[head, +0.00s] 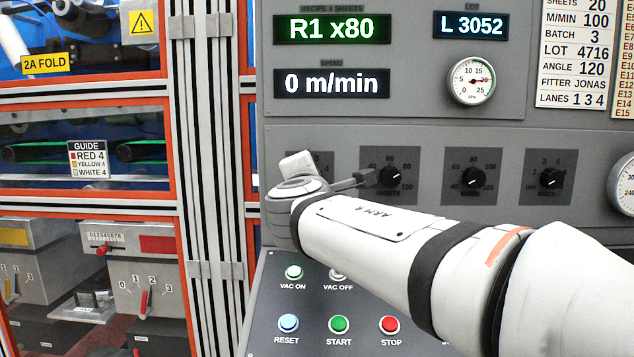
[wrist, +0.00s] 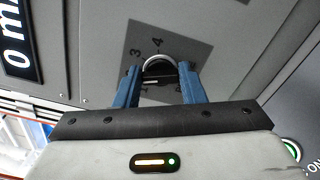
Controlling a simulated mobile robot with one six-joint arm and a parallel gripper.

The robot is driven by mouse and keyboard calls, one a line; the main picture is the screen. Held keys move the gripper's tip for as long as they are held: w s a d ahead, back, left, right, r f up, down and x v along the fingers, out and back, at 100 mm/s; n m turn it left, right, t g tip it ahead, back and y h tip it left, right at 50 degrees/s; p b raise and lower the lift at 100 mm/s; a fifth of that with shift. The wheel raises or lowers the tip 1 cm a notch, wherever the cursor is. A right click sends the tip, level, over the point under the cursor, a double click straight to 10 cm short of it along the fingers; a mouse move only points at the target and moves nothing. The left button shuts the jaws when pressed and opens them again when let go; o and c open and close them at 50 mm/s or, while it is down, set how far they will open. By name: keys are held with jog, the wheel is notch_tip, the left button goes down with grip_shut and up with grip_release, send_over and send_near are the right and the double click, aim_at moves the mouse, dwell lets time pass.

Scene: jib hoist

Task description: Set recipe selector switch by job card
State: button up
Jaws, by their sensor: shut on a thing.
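In the wrist view, my gripper (wrist: 159,76) has its two blue fingers on either side of a dark round knob (wrist: 160,70), shut on it. A dark plate behind the knob shows the numbers 3 and 4; the other marks are hidden or blurred, and I cannot tell where the pointer stands. In the head view, my wrist covers most of the leftmost dial plate (head: 323,160).
Three more knobs stand in a row to the right: the first (head: 390,175), second (head: 473,177) and third (head: 551,178). The speed display (head: 331,83) reads 0 m/min. Below my arm are push buttons, including green START (head: 339,325) and red STOP (head: 389,325).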

jog(key=shift+f, duration=0.15)
jog(key=o, duration=1)
jog(key=s, duration=0.7)
jog(key=shift+s+a, duration=0.2)
jog(key=shift+s, duration=0.15)
